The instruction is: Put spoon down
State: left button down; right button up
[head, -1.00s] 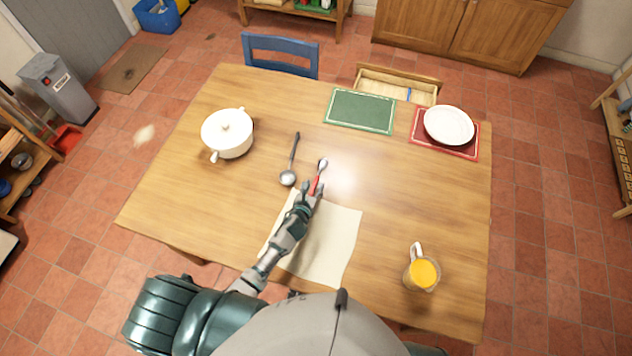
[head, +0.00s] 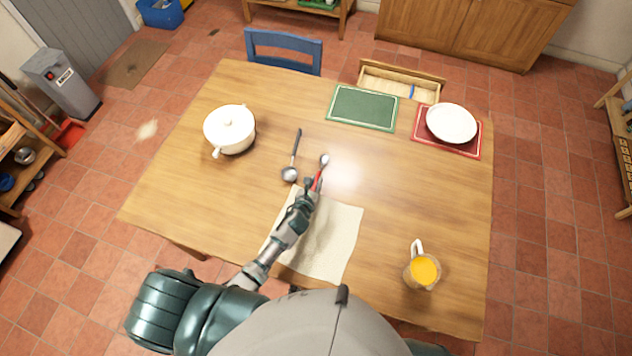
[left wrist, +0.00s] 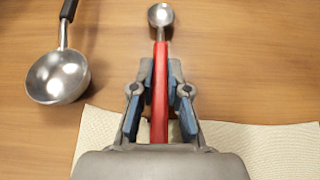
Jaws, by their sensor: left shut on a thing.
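A spoon with a red handle and a small metal bowl (head: 325,159) is held in my left gripper (head: 312,186). In the left wrist view the spoon's red handle (left wrist: 160,85) runs straight out between the two fingers of the gripper (left wrist: 160,92), with its bowl pointing away from me. The gripper is shut on the handle, over the far edge of a cream cloth (head: 335,240). I cannot tell whether the spoon touches the table. My right gripper is not in view.
A ladle (head: 291,173) with a dark handle lies just left of the spoon. A green mat (head: 362,108), a white plate (head: 451,123) on a red mat, and a mug of orange drink (head: 422,271) are on the table (head: 420,190).

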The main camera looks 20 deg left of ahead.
aim_at(316, 181)
pick_arm(q)
jog(key=r, duration=0.2)
jog(key=r+p, duration=0.1)
jog(key=shift+s+d, duration=0.25)
jog(key=shift+s, duration=0.15)
jog(key=s+d, duration=0.2)
jog(key=s, duration=0.2)
jog(key=s+d+r, duration=0.1)
jog(key=s+d, duration=0.1)
jog(key=s, duration=0.3)
jog(key=s+d+b, duration=0.1)
jog(key=s+d, duration=0.1)
jog(key=s, duration=0.2)
jog(key=shift+s+r, duration=0.2)
jog(key=shift+s, duration=0.15)
jog(key=w+a+r, duration=0.4)
jog(key=a+r, duration=0.1)
jog(key=r, duration=0.4)
jog(key=w+a+r, duration=0.3)
jog(key=a+r, duration=0.2)
jog(key=r, duration=0.5)
jog(key=shift+w+r, duration=0.2)
jog(key=shift+w, duration=0.15)
